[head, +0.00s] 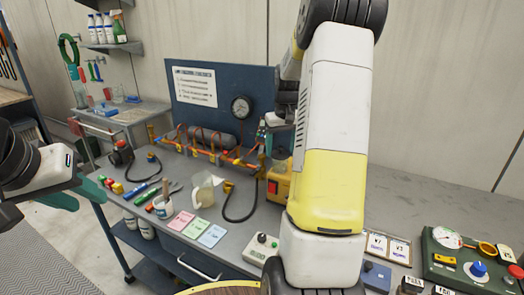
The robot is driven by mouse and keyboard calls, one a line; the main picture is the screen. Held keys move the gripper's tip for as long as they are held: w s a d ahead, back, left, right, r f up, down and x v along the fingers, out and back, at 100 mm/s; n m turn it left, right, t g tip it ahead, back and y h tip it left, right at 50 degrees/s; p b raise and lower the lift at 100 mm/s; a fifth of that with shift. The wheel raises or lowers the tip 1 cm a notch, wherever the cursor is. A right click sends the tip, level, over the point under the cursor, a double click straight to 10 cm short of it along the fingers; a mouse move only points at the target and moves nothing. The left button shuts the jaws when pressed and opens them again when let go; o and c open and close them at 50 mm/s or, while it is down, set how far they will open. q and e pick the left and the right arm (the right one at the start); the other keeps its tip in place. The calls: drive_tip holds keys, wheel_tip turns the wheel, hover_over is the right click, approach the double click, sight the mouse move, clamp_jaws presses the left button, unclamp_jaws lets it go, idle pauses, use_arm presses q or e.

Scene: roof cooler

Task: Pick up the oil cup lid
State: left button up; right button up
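I cannot pick out an oil cup lid with certainty. My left gripper (88,199) is at the left, in front of the bench's left end. Its teal fingers are spread apart with nothing between them. My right arm rises across the middle and bends back. My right gripper (279,120) is mostly hidden behind it, above the back of the bench near the clear vessel; its fingers cannot be made out.
The bench top right of my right arm is mostly clear towards the back.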

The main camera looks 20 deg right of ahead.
drive_tip(key=c, duration=0.9)
drive_tip(key=shift+r, duration=0.1)
